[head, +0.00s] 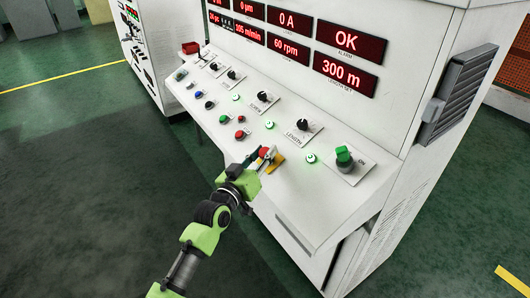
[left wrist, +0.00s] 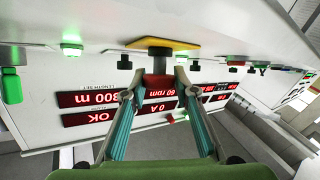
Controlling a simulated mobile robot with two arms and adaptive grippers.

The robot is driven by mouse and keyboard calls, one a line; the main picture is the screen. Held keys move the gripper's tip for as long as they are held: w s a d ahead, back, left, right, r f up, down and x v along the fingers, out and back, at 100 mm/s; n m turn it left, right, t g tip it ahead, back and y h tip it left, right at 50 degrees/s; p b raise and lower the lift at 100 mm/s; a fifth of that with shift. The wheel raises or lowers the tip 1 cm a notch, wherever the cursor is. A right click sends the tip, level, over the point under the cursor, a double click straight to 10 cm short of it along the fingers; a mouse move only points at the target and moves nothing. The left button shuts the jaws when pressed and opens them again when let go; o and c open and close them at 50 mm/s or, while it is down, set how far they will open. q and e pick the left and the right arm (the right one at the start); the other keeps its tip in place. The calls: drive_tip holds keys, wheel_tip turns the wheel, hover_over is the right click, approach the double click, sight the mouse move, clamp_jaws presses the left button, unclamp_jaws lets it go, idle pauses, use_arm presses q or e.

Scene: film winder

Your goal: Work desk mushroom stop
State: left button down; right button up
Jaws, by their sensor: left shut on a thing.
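The mushroom stop (head: 265,152) is a red button on a yellow plate (head: 277,164), near the front edge of the sloping white desk. My left gripper (head: 262,160) reaches it from the front left and is shut on it. In the left wrist view, which is upside down, the red mushroom head (left wrist: 160,87) sits between the two fingertips, with its dark stem and the yellow plate (left wrist: 165,43) beyond. The fingers partly hide the button in the head view. My right gripper is not in view.
A green switch (head: 343,157) and a black length knob (head: 303,125) stand to the right. Lit green buttons (head: 311,158) and small red buttons (head: 240,135) are nearby. Red displays (head: 345,70) line the upright panel. Open floor lies in front of the desk.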

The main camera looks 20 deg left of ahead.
use_arm(q)
drive_tip(key=shift+r, duration=0.3)
drive_tip(key=c, duration=1.6)
unclamp_jaws()
drive_tip(key=shift+s, duration=0.1)
drive_tip(key=shift+f, duration=0.1)
drive_tip(key=shift+s+a+f, duration=0.1)
drive_tip(key=shift+s, duration=0.1)
drive_tip(key=s, duration=0.3)
drive_tip(key=s+a, duration=0.1)
drive_tip(key=s, duration=0.3)
drive_tip(key=s+a, duration=0.1)
drive_tip(key=s, duration=0.3)
drive_tip(key=shift+s, duration=0.2)
